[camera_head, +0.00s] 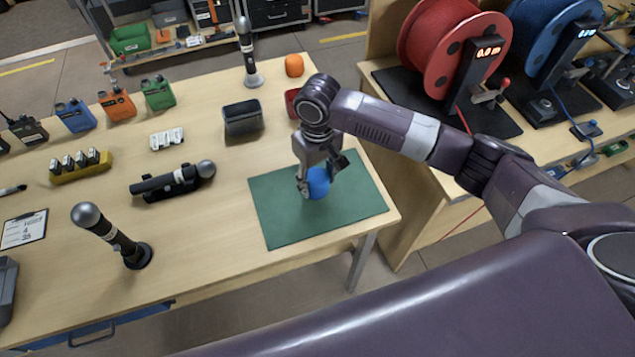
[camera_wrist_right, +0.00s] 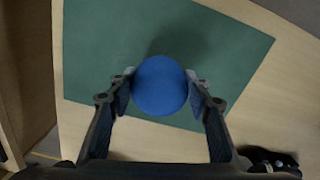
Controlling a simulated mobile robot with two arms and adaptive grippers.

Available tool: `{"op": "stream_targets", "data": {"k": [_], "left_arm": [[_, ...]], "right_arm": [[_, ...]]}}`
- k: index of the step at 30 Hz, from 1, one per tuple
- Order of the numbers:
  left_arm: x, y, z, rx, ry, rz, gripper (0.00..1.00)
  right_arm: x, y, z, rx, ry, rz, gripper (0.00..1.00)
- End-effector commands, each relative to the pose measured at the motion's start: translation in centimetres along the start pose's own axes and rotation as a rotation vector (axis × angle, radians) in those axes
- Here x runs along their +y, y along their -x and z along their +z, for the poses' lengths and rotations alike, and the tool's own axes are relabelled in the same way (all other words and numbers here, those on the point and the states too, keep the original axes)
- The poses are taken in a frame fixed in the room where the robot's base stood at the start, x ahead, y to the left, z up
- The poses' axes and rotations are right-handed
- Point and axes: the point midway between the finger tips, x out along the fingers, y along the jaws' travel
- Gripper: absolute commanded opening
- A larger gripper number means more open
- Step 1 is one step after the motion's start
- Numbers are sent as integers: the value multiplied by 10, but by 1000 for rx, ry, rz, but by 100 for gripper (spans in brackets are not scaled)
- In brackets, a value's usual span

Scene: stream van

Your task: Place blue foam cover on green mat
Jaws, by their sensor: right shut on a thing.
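The blue foam cover (camera_head: 318,183) is a round blue piece held between the fingers of my right gripper (camera_head: 319,180). In the right wrist view the blue foam cover (camera_wrist_right: 160,85) sits between both fingertips of the right gripper (camera_wrist_right: 160,88), which are shut on it. The green mat (camera_head: 290,235) lies flat near the right end of the table, and the cover is over its middle. The green mat (camera_wrist_right: 95,40) also fills the background of the right wrist view. I cannot tell whether the cover touches the mat. My left gripper is not in view.
A red foam cover (camera_head: 292,102) and an orange one (camera_head: 294,65) are behind the mat. A dark holder (camera_head: 242,121), a lying microphone (camera_head: 172,182) and a standing microphone (camera_head: 110,236) are to the left. Cable reels (camera_head: 440,45) stand on the right bench.

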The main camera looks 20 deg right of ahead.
Motion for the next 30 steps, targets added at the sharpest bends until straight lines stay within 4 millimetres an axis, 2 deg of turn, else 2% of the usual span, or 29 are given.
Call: {"op": "stream_targets", "data": {"k": [5,16,17,21,30], "left_arm": [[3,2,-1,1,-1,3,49],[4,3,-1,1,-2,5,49],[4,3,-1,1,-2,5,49],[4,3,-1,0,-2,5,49],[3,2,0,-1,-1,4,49]], "right_arm": [[0,-19,0,0,-1,1,16],[0,-22,0,0,0,0,16],[0,-22,0,0,0,0,47],[0,-22,0,1,0,0,63],[0,-21,0,2,0,1,63]]}}
